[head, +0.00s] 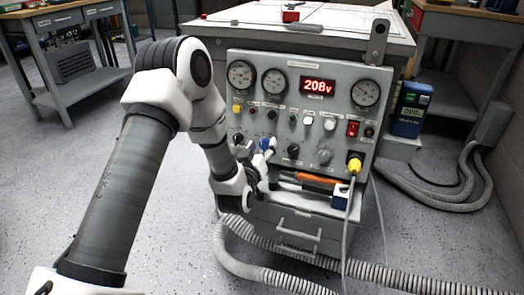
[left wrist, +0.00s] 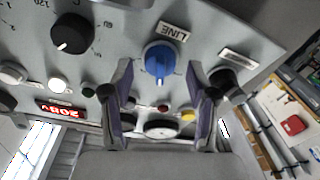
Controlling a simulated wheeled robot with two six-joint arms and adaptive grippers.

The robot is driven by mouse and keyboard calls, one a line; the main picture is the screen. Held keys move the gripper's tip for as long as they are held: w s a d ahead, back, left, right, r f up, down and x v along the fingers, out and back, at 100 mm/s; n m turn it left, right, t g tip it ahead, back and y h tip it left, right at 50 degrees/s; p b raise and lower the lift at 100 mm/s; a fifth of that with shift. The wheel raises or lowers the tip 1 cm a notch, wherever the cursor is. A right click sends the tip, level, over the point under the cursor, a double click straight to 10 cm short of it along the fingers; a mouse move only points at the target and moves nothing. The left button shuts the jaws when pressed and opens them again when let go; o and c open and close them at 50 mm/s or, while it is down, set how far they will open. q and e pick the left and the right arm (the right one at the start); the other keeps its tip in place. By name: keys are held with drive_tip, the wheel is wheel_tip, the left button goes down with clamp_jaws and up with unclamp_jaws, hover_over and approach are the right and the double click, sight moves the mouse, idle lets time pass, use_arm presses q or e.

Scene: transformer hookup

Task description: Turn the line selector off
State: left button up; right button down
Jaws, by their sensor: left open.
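The line selector is a blue knob (head: 267,143) in the lower left part of the grey control panel (head: 300,140). In the left wrist view the blue knob (left wrist: 159,61) sits by a "LINE" label (left wrist: 173,31), and the picture is upside down. I cannot read its setting. My right gripper is not in view.
The red display (head: 318,87) reads 208V among round gauges. Black knobs (head: 293,151) and a grey knob (head: 323,156) are near the selector. A yellow plug (head: 355,165) with a cable is at lower right. An orange-handled tool (head: 318,179) lies below the panel.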

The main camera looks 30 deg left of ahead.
use_arm(q)
drive_tip(key=shift+w+a, duration=0.1)
drive_tip(key=shift+w, duration=0.1)
clamp_jaws()
drive_tip(key=shift+n, duration=0.4)
drive_tip(key=n, duration=0.3)
drive_tip(key=shift+r+y, duration=0.1)
drive_tip(key=shift+y, duration=0.3)
drive_tip(key=shift+n+g+p, duration=0.4)
drive_tip(key=shift+n+g, duration=0.2)
drive_tip(key=shift+n, duration=1.9)
drive_tip(key=shift+y, duration=0.3)
